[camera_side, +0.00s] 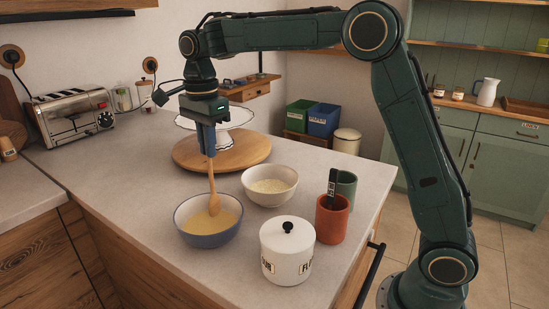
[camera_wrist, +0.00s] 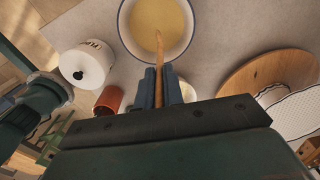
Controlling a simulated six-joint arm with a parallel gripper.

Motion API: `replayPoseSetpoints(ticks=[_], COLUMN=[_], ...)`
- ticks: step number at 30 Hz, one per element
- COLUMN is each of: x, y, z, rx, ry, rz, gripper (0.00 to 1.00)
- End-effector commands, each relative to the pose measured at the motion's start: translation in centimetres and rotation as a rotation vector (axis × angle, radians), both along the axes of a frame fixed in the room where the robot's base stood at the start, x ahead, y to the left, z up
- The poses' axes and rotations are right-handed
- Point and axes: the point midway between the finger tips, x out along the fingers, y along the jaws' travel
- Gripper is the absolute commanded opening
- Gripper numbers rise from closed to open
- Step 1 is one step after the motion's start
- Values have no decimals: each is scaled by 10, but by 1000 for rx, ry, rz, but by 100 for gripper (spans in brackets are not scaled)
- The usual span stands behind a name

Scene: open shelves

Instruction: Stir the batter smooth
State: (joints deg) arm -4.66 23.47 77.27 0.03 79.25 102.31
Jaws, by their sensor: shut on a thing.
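A blue bowl with a pale rim (camera_side: 187,236) stands on the counter and holds yellow batter (camera_side: 225,222). My gripper (camera_side: 207,150) is above the bowl, shut on the handle of a wooden spoon (camera_side: 213,190). The spoon is near upright, and its head rests in the batter. In the wrist view, the spoon (camera_wrist: 159,62) reaches from my gripper (camera_wrist: 160,75) into the batter (camera_wrist: 155,20); the bowl (camera_wrist: 124,30) is cut off by the top edge. The spoon's lower tip is hidden in the batter.
A cream bowl (camera_side: 284,199) with pale contents sits close behind the blue bowl. A white lidded flour jar (camera_side: 288,268) and a terracotta cup (camera_side: 331,222) stand to the right. A round wooden board (camera_side: 188,155) with a white stand is behind. Counter left of the bowl is clear.

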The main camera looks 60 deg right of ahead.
Motion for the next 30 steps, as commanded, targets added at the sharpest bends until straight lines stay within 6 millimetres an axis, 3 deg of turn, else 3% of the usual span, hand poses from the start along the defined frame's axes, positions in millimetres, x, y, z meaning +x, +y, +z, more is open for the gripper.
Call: replayPoseSetpoints(ticks=[12,30], x=[0,0], y=[0,0], z=[29,46], rx=[0,0], ry=[-2,-1], rz=[0,-1], gripper=[0,0])
